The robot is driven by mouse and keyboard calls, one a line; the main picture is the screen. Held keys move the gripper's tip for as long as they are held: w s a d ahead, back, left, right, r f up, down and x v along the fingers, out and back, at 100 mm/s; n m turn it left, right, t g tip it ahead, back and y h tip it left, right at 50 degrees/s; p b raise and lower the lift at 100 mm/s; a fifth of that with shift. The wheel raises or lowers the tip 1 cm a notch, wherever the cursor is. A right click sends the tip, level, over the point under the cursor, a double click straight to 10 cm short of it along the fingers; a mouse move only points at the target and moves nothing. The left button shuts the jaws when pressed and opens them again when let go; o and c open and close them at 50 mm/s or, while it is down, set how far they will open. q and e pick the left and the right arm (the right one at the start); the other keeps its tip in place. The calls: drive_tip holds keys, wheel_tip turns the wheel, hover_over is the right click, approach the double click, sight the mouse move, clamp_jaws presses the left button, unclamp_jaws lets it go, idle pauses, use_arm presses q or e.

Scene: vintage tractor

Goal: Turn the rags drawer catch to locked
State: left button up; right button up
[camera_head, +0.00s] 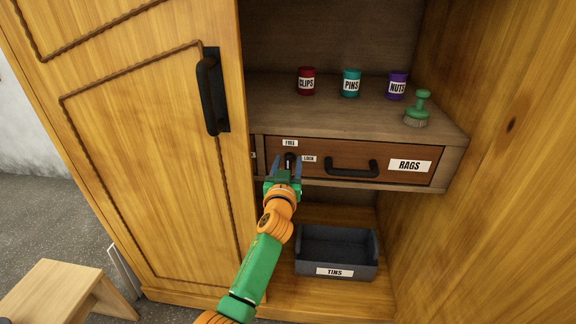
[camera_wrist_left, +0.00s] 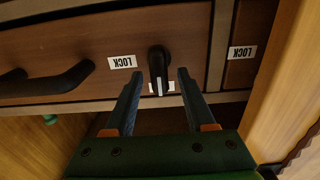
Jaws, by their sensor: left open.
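The rags drawer (camera_head: 380,174) is closed in the cabinet, with a RAGS label and a dark bar handle. Its black catch (camera_head: 289,159) is at the drawer's left end, between a FREE label above and a LOCK label to the right. In the left wrist view, which is upside down, the catch (camera_wrist_left: 157,62) has its white mark toward the partly hidden label, away from LOCK (camera_wrist_left: 122,62), so it stands at FREE. My left gripper (camera_head: 287,166) is open at the catch, one finger on either side, with visible gaps. My right gripper is not in view.
Red CLIPS (camera_head: 306,82), teal PINS (camera_head: 351,83) and purple NUTS (camera_head: 397,86) tins and a green brush (camera_head: 418,110) stand on the shelf above. A grey TINS bin (camera_head: 336,252) sits below. The cabinet door (camera_head: 150,150) is at left.

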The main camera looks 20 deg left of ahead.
use_arm(q)
clamp_jaws()
drive_tip(key=m, duration=0.4)
drive_tip(key=shift+d+f+m, duration=0.1)
drive_tip(key=shift+d+m, duration=0.15)
drive_tip(key=shift+m, duration=0.05)
drive_tip(key=m, duration=0.4)
drive_tip(key=shift+w+d+f+m, duration=0.1)
drive_tip(key=shift+d+f+m, duration=0.1)
drive_tip(key=shift+m, duration=0.1)
drive_tip(key=m, duration=0.4)
drive_tip(key=shift+d+f+m, duration=0.1)
drive_tip(key=shift+d+m, duration=0.05)
drive_tip(key=shift+m, duration=0.15)
drive_tip(key=shift+f+m, duration=0.15)
drive_tip(key=shift+m, duration=0.9)
drive_tip(key=shift+f+m, duration=0.1)
drive_tip(key=shift+m, duration=0.95)
drive_tip(key=shift+p, duration=0.3)
